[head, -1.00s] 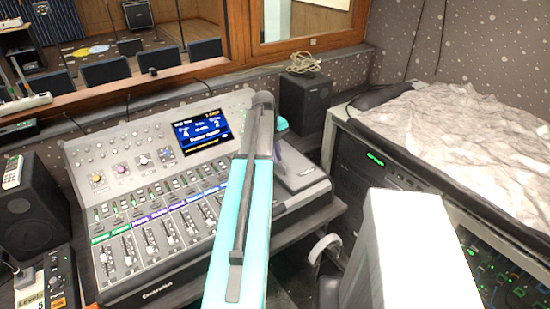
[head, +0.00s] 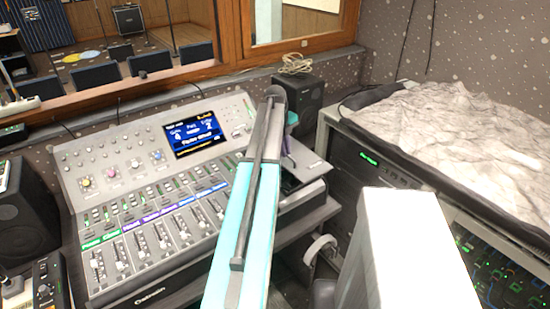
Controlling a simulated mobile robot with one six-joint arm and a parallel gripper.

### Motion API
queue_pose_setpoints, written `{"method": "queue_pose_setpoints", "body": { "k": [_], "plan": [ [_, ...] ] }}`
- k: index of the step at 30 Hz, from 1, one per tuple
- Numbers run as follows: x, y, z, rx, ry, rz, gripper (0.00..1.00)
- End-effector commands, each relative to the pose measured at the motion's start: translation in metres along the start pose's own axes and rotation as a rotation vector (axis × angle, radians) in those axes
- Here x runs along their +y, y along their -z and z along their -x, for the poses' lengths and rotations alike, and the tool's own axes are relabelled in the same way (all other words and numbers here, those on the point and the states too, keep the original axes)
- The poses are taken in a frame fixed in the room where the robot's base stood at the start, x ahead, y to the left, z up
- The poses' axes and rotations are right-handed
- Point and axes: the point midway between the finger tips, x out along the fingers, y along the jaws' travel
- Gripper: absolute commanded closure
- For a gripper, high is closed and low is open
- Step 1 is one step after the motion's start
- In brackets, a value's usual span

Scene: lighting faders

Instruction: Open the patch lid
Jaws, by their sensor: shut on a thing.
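The mixing console (head: 150,205) stands at the left and middle with its screen lit. The patch lid (head: 311,168) is a grey panel at the console's right end. It looks tilted up, and a dark opening (head: 289,184) shows at its near left side. My gripper (head: 288,158) is at the lid's far left part, mostly hidden behind my teal arm. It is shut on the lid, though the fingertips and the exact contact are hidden.
A black speaker (head: 303,97) with a coiled cable (head: 295,63) on top stands behind the lid. A rack (head: 385,165) under a crumpled grey cover (head: 455,125) is at the right. Another speaker (head: 22,215) stands at the far left.

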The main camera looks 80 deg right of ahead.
Motion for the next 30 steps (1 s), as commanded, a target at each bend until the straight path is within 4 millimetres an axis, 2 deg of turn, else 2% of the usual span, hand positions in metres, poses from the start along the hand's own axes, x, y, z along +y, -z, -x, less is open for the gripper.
{"method": "queue_pose_setpoints", "body": {
  "k": [1, 6, 12, 18, 28, 30],
  "plan": [
    [-0.013, -0.003, -0.004, -0.004, 0.000, -0.001, 1.00],
    [-0.041, -0.003, -0.010, -0.005, 0.000, -0.001, 1.00],
    [-0.064, -0.003, -0.014, -0.007, 0.000, 0.000, 1.00],
    [-0.072, -0.003, -0.015, -0.008, 0.000, 0.002, 1.00],
    [-0.072, -0.003, -0.015, -0.009, 0.000, 0.002, 1.00],
    [-0.072, -0.003, -0.014, -0.009, 0.001, 0.002, 0.83]
  ]
}}
